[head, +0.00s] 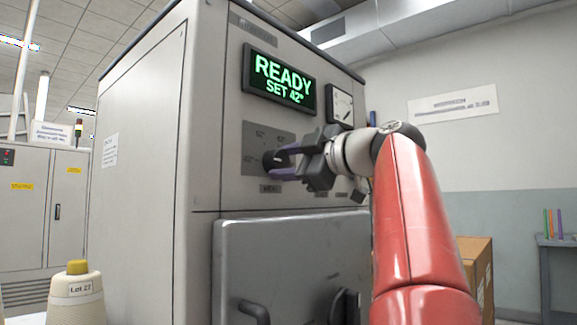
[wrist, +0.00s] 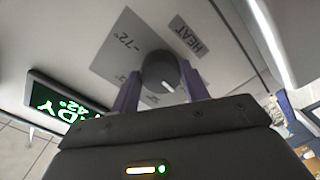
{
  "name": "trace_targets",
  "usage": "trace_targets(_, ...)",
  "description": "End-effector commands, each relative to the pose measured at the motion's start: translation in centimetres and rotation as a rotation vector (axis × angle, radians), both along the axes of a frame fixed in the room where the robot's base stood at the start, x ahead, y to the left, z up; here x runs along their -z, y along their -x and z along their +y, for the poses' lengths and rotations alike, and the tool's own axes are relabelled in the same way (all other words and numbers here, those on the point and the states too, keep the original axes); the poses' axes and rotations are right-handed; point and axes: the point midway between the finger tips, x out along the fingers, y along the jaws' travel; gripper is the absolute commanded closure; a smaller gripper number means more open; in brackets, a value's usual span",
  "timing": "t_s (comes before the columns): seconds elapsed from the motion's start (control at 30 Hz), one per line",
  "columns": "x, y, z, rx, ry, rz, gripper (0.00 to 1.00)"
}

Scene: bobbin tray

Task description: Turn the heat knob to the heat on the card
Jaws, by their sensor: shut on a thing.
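The dark round heat knob (head: 270,160) sits on a grey dial plate (head: 252,141) on the machine's front. My gripper (head: 284,161) is shut on the knob, with one finger on each side of it. In the wrist view the knob (wrist: 159,70) shows a white pointer line, and my gripper (wrist: 160,92) has its purple fingers around it. The plate carries a 72° mark (wrist: 125,42) and a HEAT label (wrist: 188,36). The green display (head: 279,80) reads READY, SET 42°. I cannot tell which paper is the card; none shows a readable heat.
A large door (head: 285,245) with a handle is below the knob. A round gauge (head: 340,106) is right of the display. A thread cone (head: 82,300) labelled Lot 27 stands at lower left. A cardboard box (head: 477,262) stands behind my arm. A paper (head: 110,150) is on the machine's side.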

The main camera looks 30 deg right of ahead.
Motion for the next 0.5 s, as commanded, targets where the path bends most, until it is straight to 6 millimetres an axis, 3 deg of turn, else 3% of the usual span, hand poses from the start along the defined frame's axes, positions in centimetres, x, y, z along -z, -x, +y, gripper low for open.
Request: trace_targets(0.5, 0.09, -0.01, 0.02, -0.002, 0.078, -0.025, 0.78)
